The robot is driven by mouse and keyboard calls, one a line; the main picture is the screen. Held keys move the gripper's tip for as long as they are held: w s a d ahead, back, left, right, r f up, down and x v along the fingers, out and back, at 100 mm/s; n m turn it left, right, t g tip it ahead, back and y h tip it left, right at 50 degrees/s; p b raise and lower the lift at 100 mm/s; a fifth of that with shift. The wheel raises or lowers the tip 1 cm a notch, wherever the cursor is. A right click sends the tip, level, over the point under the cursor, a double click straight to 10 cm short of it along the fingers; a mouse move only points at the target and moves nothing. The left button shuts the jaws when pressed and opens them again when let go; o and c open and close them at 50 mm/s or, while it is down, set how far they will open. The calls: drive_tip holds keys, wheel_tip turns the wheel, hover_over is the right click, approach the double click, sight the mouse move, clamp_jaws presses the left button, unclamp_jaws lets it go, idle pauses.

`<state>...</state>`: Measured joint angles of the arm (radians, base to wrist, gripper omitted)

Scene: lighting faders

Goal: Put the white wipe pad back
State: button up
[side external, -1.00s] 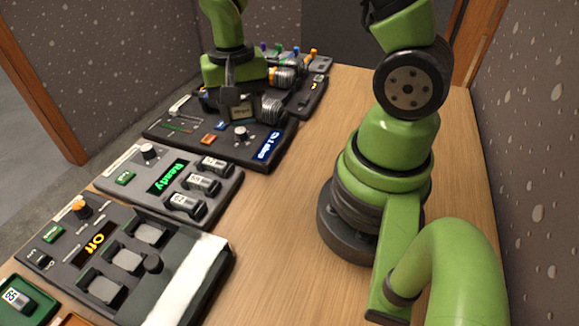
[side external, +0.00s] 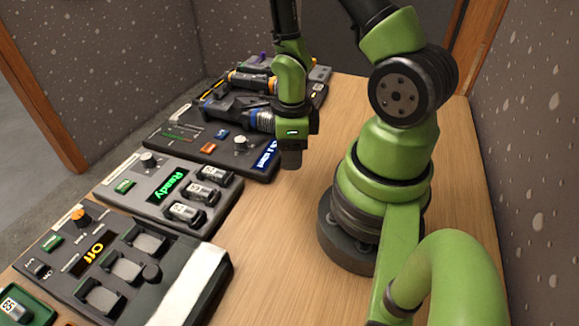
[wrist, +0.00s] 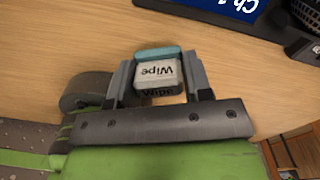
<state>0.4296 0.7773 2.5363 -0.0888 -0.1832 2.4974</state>
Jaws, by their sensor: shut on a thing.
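The white wipe pad (wrist: 158,74) shows in the wrist view, with "Wipe" lettering and a teal layer along its far edge. My gripper (wrist: 157,66) is shut on it, with one finger at each side. In the side view my gripper (side external: 291,160) hangs over bare wood, just right of the far console. The pad cannot be made out there. A holder for the pad cannot be identified in either view.
The far console (side external: 190,141) has a blue-lit display and a blue-ringed cylinder (side external: 259,119). Nearer stand the "Ready" console (side external: 140,187) and the "Off" console (side external: 72,246). The wood tabletop (side external: 272,235) is clear between the consoles and my base.

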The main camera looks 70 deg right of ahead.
sight(291, 177)
drive_tip(key=shift+f, duration=2.25)
drive_tip(key=shift+f, duration=0.1)
drive_tip(key=o, duration=1)
drive_tip(key=shift+c, duration=0.2)
